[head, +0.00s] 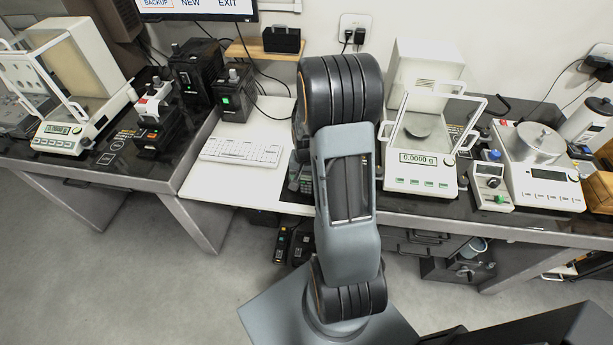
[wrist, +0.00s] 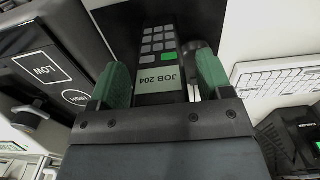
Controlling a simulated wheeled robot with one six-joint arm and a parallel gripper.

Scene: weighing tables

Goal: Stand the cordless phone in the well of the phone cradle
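The cordless phone is a dark handset with grey keys, one green key and a "JOB 204" label. In the wrist view the phone (wrist: 160,62) lies between the green finger pads of my gripper (wrist: 162,85). I cannot make out the cradle's well.
A white keyboard (head: 241,151) lies on the white desk (head: 205,184). A balance (head: 418,170) stands right of my arm, with another scale (head: 540,170) farther right. Black boxes (head: 196,68) stand behind the keyboard. Small black devices (head: 283,246) lie below the desk's front edge.

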